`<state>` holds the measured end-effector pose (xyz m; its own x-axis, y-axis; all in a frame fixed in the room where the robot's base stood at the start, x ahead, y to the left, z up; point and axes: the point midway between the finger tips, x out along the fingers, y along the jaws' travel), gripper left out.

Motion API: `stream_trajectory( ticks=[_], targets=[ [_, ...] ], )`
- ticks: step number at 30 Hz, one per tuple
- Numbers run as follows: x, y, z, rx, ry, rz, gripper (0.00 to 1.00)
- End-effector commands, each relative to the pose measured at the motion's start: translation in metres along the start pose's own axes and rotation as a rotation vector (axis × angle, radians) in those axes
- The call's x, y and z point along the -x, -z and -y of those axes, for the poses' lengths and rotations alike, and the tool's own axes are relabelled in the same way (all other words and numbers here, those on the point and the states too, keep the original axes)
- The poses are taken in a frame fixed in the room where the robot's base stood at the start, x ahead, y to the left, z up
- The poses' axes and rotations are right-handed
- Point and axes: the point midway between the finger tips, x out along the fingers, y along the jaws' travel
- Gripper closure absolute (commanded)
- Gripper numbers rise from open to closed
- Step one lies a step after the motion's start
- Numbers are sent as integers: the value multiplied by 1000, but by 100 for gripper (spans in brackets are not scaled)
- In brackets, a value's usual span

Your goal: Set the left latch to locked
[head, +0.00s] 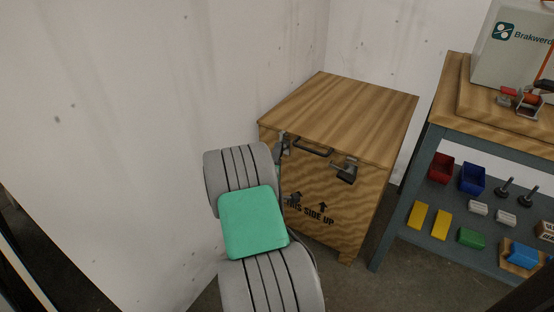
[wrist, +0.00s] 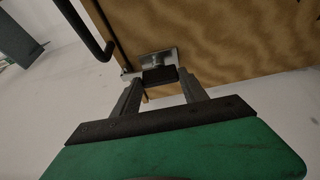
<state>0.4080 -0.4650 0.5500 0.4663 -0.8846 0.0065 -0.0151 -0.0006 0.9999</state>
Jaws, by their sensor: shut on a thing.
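The left latch (head: 284,146) is a metal catch on the front of the wooden crate (head: 375,215), just under the lid edge. My arm partly covers it in the head view. In the wrist view the latch shows as a bright metal plate (wrist: 152,59) with a black tab (wrist: 159,75). My gripper (wrist: 160,82) has its two fingers on either side of the black tab and is shut on it. In the head view my gripper's fingers are hidden behind my arm. I cannot tell the latch's exact setting.
A right latch (head: 345,169) and a dark handle (head: 313,147) are on the crate; the handle also shows in the wrist view (wrist: 88,32). A workbench (head: 436,115) with bins and small parts stands to the right. A pale wall is close on the left.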

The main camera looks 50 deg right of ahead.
Motion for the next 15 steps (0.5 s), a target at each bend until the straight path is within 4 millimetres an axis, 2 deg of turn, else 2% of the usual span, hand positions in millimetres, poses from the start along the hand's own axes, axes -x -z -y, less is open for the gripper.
stream_trajectory(
  ticks=[6, 7, 15],
  targets=[
    [0, 0, 1, -2, 2, 1, 90],
    [0, 0, 1, -2, 2, 1, 47],
    [0, 0, 0, -1, 1, 0, 27]
  ],
)
